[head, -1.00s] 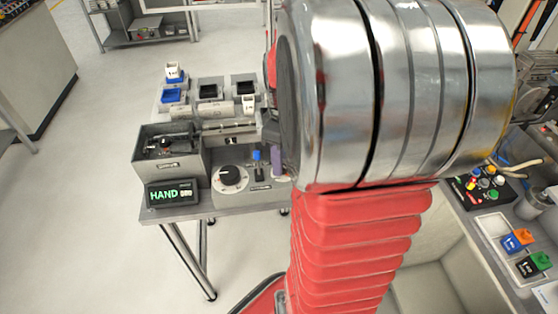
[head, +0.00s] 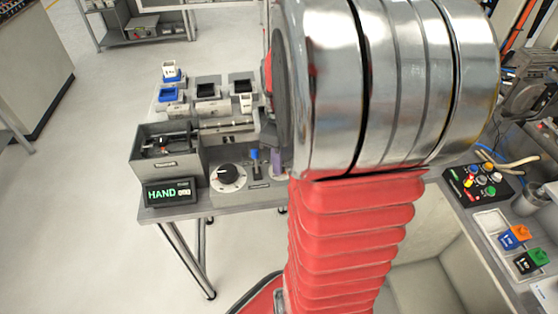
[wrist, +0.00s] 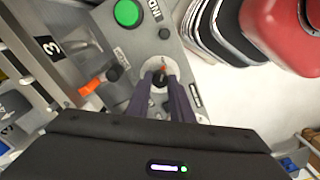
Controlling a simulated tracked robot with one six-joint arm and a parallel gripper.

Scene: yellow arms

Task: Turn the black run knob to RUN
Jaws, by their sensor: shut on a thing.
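My gripper (wrist: 167,82) has dark purple fingers shut on a small black knob (wrist: 158,77), seated on a pale round plate in the wrist view. The fingertips hide part of this knob, and I cannot read its setting. In the head view my arm covers most of the gripper; a purple finger (head: 276,161) shows at the bench panel's right end. A display (head: 169,193) on the bench reads HAND in green. Left of the finger are a blue lever (head: 254,155) and a white dial with a black knob (head: 229,176).
A green round button (wrist: 127,13) and an orange lever (wrist: 91,84) sit near my fingers. A grey open box (head: 165,155) stands behind the display. A button box (head: 476,183) is on the right bench. Floor left of the bench is clear.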

